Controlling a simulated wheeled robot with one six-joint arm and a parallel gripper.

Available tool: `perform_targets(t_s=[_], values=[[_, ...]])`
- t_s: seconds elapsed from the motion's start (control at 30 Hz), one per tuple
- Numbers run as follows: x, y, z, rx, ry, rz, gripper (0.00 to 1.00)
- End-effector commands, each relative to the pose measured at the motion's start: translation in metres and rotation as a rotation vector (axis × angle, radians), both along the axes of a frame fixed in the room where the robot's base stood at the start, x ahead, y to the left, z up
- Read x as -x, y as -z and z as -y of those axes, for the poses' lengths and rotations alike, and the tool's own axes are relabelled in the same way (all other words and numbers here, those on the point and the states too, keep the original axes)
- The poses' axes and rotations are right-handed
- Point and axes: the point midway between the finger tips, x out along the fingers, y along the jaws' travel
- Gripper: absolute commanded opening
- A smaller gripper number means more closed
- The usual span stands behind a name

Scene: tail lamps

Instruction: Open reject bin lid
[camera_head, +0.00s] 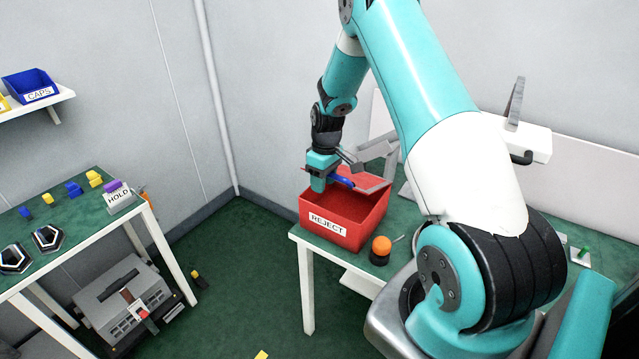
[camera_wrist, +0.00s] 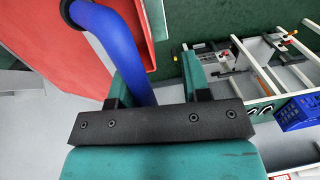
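The red reject bin (camera_head: 367,228) with a white REJECT label stands at the near left corner of a green-topped table in the head view. Its dark red interior seems to show from above. A grey frame (camera_head: 376,148) rises at its back right; I cannot tell whether this is part of the lid. A blue curved handle (camera_head: 342,180) lies beside my gripper (camera_head: 322,186) over the bin. In the wrist view the blue handle (camera_wrist: 123,50) passes close to the left finger of my gripper (camera_wrist: 160,70). The fingers are apart, with a gap on the handle's right. Red surfaces (camera_wrist: 60,45) lie beyond.
An orange ball-topped item (camera_head: 381,247) stands on the table right of the bin. A second table (camera_head: 85,225) with a HOLD box (camera_head: 120,197) and small parts stands at left. A grey case (camera_head: 122,296) sits beneath it. Green floor between the tables is mostly clear.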

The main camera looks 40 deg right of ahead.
Motion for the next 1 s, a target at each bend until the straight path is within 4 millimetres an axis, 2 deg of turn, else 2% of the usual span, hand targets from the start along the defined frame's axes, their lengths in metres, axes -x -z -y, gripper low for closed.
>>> perform_targets(t_s=[0.23,1.0], values=[[0.0,-0.006,0.001,0.0,0.0,0.0,0.42],[-0.004,-0.062,0.013,-0.002,-0.002,0.001,0.42]])
